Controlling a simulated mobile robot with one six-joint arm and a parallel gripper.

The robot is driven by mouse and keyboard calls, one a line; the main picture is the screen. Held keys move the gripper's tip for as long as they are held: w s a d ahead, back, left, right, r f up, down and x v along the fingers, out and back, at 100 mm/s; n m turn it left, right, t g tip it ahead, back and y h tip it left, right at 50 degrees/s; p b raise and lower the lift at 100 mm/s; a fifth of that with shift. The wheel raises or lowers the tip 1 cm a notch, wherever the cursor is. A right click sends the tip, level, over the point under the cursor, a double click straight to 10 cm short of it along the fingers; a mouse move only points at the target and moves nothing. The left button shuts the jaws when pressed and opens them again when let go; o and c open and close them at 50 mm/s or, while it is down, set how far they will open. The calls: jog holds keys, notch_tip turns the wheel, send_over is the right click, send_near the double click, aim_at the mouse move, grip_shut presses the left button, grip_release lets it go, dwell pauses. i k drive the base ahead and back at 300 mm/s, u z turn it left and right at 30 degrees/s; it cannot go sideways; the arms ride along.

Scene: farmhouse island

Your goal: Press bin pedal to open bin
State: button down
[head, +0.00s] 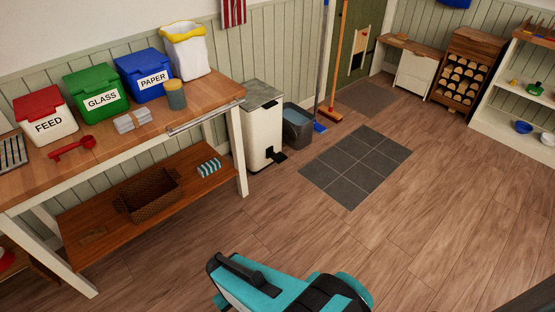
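The pedal bin (259,133) is a tall cream box with a grey lid. It stands upright on the floor just past the right end of the wooden workbench. Its lid (263,93) lies flat and looks closed. A black pedal (279,156) sticks out low at its front right, near the floor, with nothing on it. Teal and black parts of my arm show at the bottom of the head view, well apart from the bin. I cannot make out my gripper's fingertips in this view.
The workbench (205,97) holds red, green and blue tubs. A grey-blue bucket (297,125) stands right of the bin, with a broom (340,65) behind. A dark tiled mat (355,166) lies right of the bin. The wooden floor (300,225) before the bin is clear.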

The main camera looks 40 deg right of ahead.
aim_at(279, 157)
jog(key=z, duration=0.05)
jog(key=i, duration=0.95)
jog(key=u, duration=0.05)
